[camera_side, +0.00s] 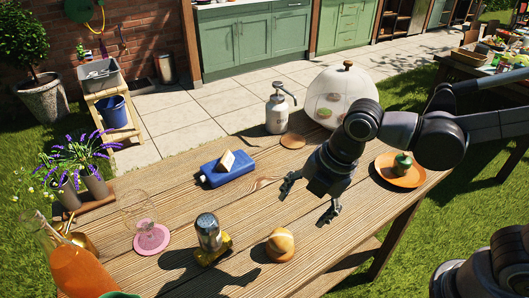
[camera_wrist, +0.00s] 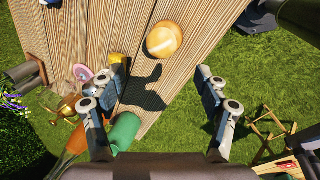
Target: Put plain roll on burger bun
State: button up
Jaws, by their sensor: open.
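A golden-brown round bread (camera_side: 280,243) sits near the front edge of the wooden table. It looks like two rounded pieces, one on top of the other and slightly offset, which fits the plain roll on the burger bun; the seam is too small to be sure. In the wrist view the upper piece (camera_wrist: 160,42) overlaps the lower piece (camera_wrist: 171,31). My gripper (camera_side: 308,200) is open and empty, above the table and apart from the bread, behind and right of it in the side view. In the wrist view the bread lies beyond my open fingers (camera_wrist: 160,82).
A shaker (camera_side: 208,233) stands left of the bread, with a pink coaster (camera_side: 151,239) and orange bottle (camera_side: 80,270) farther left. A clear dome (camera_side: 341,92) and an orange plate (camera_side: 397,178) are to the right.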

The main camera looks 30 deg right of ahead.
jog(key=d+r+m+t, duration=0.1)
jog(key=d+m+t, duration=0.1)
jog(key=d+m, duration=0.6)
jog(key=s+d+r+m+t+h, duration=0.1)
jog(key=d+m+t, duration=0.1)
jog(key=d+m, duration=0.7)
jog(key=m, duration=0.5)
jog(key=shift+s+d+r+m+h, duration=0.15)
jog(key=shift+s+r+m+h, duration=0.15)
jog(key=shift+r+m, duration=0.1)
